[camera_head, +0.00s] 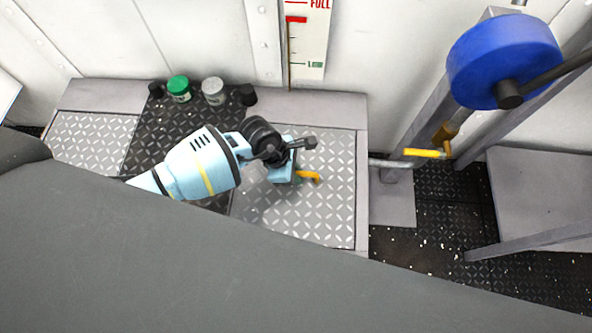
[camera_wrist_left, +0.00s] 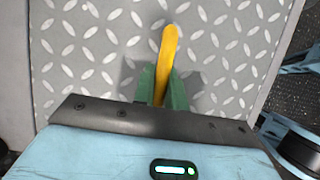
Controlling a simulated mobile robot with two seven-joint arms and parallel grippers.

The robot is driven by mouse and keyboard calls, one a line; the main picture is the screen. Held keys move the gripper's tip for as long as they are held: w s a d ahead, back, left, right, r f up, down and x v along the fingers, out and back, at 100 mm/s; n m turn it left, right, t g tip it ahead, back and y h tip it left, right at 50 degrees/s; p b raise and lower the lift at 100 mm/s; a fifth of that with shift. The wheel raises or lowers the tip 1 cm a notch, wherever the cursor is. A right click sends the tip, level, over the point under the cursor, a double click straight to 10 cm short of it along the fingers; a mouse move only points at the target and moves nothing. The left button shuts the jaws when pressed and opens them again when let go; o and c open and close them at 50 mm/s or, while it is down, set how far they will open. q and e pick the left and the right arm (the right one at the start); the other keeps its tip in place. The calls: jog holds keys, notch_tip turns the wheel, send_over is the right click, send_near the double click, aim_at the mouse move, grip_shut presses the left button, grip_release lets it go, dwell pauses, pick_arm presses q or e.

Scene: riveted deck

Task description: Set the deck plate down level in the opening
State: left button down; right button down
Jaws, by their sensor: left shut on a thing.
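The deck plate (camera_head: 325,210) is a grey diamond-tread panel on the right side of a low grey platform. It fills most of the left wrist view (camera_wrist_left: 100,65). Its yellow handle (camera_head: 309,177) stands out from the tread; it also shows in the left wrist view (camera_wrist_left: 169,48). My left gripper (camera_wrist_left: 163,85) has its green fingers shut on this handle. The plate lies within the grey frame (camera_head: 362,190), and its right edge runs close along it. I cannot tell whether it is fully seated or level. My arm hides part of its left side. My right gripper is not in view.
A dark tread strip (camera_head: 150,135) left of the plate carries a green-lidded jar (camera_head: 179,88), a grey jar (camera_head: 213,91) and small black items. Another tread panel (camera_head: 85,145) lies far left. A blue wheel (camera_head: 505,60) and a yellow-handled pipe valve (camera_head: 428,153) stand at right.

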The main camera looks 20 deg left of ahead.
pick_arm(q)
jog(key=c, duration=1.9)
grip_release()
jog(key=shift+f, duration=0.1)
jog(key=o, duration=0.5)
jog(key=shift+o, duration=0.3)
jog(key=shift+f, duration=0.1)
jog(key=p+v, duration=0.2)
jog(key=v, duration=0.5)
jog(key=shift+d, duration=0.1)
jog(key=shift+r, duration=0.55)
jog(key=shift+s, duration=0.1)
